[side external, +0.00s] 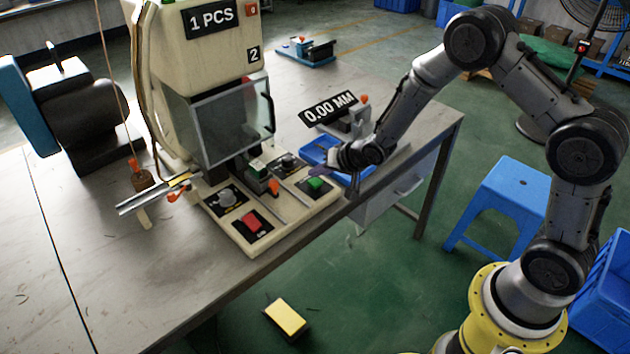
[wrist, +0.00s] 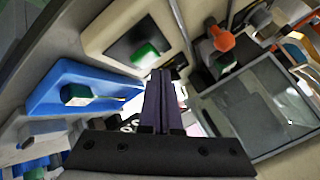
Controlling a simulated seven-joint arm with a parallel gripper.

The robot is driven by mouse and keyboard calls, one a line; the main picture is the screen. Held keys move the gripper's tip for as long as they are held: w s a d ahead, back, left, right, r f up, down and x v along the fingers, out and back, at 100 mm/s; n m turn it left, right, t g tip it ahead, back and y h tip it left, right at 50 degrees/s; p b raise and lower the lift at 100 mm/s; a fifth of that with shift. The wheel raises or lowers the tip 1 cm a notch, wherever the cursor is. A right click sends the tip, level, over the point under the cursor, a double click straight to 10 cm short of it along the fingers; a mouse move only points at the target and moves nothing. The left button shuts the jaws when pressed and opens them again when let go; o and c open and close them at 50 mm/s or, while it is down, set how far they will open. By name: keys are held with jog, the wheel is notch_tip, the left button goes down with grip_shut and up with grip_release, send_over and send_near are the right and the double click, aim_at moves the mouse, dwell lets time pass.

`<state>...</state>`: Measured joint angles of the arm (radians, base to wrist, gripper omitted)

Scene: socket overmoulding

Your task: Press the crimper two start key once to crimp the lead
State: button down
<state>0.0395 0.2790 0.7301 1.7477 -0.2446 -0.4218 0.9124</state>
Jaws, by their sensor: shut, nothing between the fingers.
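Crimper two (side external: 218,45) is the cream press marked "2" with a "1 PCS" display. Its green start key (side external: 316,184) sits on a black plate at the right of the cream base, with a red key (side external: 251,221) at the front. My gripper (side external: 317,171) is shut and empty, just above and behind the green key in the side view. In the wrist view, the green key (wrist: 146,55) shows just left of and beyond the tips of my closed fingers (wrist: 165,75). I cannot tell the exact gap, but no contact shows.
A blue tray (side external: 316,147) lies beside the base, partly behind my gripper. A gauge reading "0.00 MM" (side external: 329,109) stands behind it. The clear guard (side external: 232,122) and an orange-tipped lever (wrist: 221,40) are close by. A metal trough (side external: 140,203) lies left of the base.

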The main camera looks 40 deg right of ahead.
aim_at(318, 184)
jog(key=shift+f, duration=0.15)
jog(key=shift+f, duration=0.2)
jog(key=shift+f, duration=0.65)
dwell(0.9)
jog(key=shift+r, duration=3.55)
